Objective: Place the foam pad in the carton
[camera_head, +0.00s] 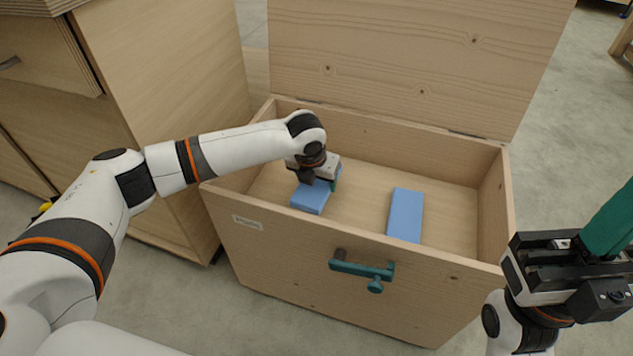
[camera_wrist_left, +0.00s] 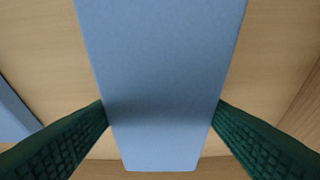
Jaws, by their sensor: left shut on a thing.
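A blue foam pad (camera_head: 311,197) is inside an open wooden chest (camera_head: 300,270), toward its left end. My left gripper (camera_head: 322,182) reaches down into the chest and is shut on this pad. In the left wrist view the pad (camera_wrist_left: 160,80) lies between the two green fingers, which touch its sides. I cannot tell whether the pad touches the chest floor. A second blue pad (camera_head: 405,214) lies in the chest to the right. My right gripper (camera_head: 612,222) is at the right edge, outside the chest, its fingers partly cut off. I make out no separate carton.
The chest's raised lid (camera_head: 410,60) stands at the back. A green handle (camera_head: 362,270) sticks out from its front wall. A wooden cabinet (camera_head: 165,80) stands close on the left. Bare chest floor (camera_head: 450,205) shows at the right end.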

